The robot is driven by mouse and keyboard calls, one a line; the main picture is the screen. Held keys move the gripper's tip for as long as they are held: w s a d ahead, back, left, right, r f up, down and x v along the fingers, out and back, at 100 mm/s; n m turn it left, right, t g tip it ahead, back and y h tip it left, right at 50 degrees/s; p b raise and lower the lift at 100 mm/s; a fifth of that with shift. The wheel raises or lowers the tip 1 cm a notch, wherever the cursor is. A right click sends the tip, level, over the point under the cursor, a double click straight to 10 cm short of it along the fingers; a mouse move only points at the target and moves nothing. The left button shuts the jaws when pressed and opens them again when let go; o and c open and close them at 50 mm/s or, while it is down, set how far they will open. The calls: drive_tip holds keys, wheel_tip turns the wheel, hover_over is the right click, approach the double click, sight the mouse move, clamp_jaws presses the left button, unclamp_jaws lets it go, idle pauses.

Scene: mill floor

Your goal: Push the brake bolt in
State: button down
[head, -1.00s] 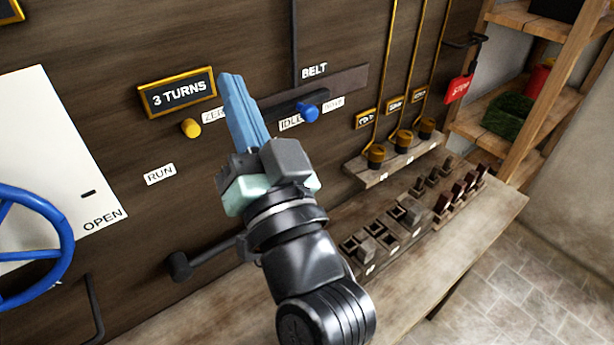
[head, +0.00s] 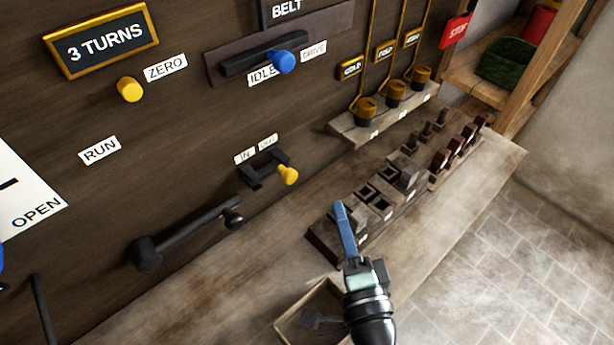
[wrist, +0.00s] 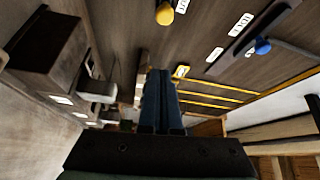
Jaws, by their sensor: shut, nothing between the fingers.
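The brake bolt appears to be the yellow-knobbed bolt (head: 288,175) in a dark bracket low on the wooden wall, under two small labels reading IN and apparently OUT. Its knob is at the right end, on the OUT side. My gripper (head: 341,206) has its blue fingers shut and empty. In the head view it appears right of and below the knob, apart from it, in front of the bench blocks. The shut fingers (wrist: 160,100) also show in the wrist view. A yellow knob shows at that view's top edge; I cannot tell which one it is.
A black crank (head: 190,235) sits left of and below the bolt. A blue belt lever (head: 281,62) and a yellow ZERO knob (head: 130,89) are above. Blocks and sockets (head: 385,190) line the bench; an open tray (head: 290,325) is near my arm.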

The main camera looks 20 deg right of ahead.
drive_tip(key=w+d+r+p, duration=0.1)
drive_tip(key=w+d+p, duration=0.15)
drive_tip(key=w, duration=0.75)
drive_tip(key=a, duration=0.3)
drive_tip(key=a+f, duration=0.1)
drive_tip(key=shift+s+a, duration=0.3)
drive_tip(key=shift+a, duration=0.1)
